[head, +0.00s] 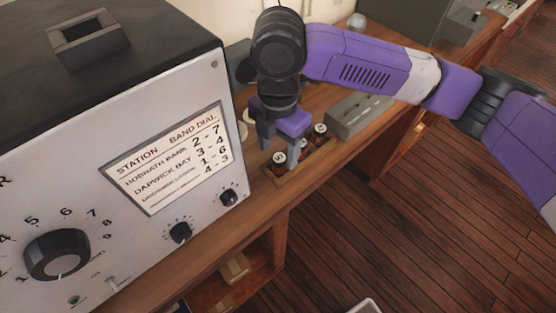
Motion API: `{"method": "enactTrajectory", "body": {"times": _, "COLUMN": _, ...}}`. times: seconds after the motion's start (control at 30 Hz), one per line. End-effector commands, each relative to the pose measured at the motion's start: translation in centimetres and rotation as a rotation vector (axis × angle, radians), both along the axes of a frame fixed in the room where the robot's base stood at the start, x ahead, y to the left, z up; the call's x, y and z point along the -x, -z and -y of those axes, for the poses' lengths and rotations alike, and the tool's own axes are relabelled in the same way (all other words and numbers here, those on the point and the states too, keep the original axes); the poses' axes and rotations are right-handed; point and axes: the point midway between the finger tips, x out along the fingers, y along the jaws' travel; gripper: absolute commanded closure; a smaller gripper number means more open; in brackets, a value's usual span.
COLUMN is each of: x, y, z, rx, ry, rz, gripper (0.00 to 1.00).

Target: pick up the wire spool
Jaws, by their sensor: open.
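My gripper (279,155) points down over a small wooden tray (297,177) on the wooden counter. It is open, with one grey finger on each side of a small dark round piece with a pale top. From this view I cannot tell whether the fingers touch that piece. Another dark round piece with a pale marked top (320,129) stands to the right on the tray. A cream round thing (243,116) shows partly behind the gripper. No wire spool can be made out for certain; the pieces are small and partly hidden.
A large radio cabinet (132,85) with dials and a station card stands close on the left of the gripper. A grey box (360,112) lies on the counter to the right. The counter's front edge is near, with open shelves below and wooden floor beyond.

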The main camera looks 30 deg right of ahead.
Motion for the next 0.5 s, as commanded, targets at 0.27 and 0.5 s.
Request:
{"method": "enactTrajectory", "body": {"times": 0.27, "x": 0.0, "y": 3.6, "z": 0.1, "rx": -0.001, "ry": 0.0, "rz": -0.001, "gripper": 0.42}}
{"method": "enactTrajectory", "body": {"times": 0.5, "x": -0.1, "y": 4.2, "z": 0.0, "rx": -0.002, "ry": 0.0, "rz": 0.002, "gripper": 0.42}}
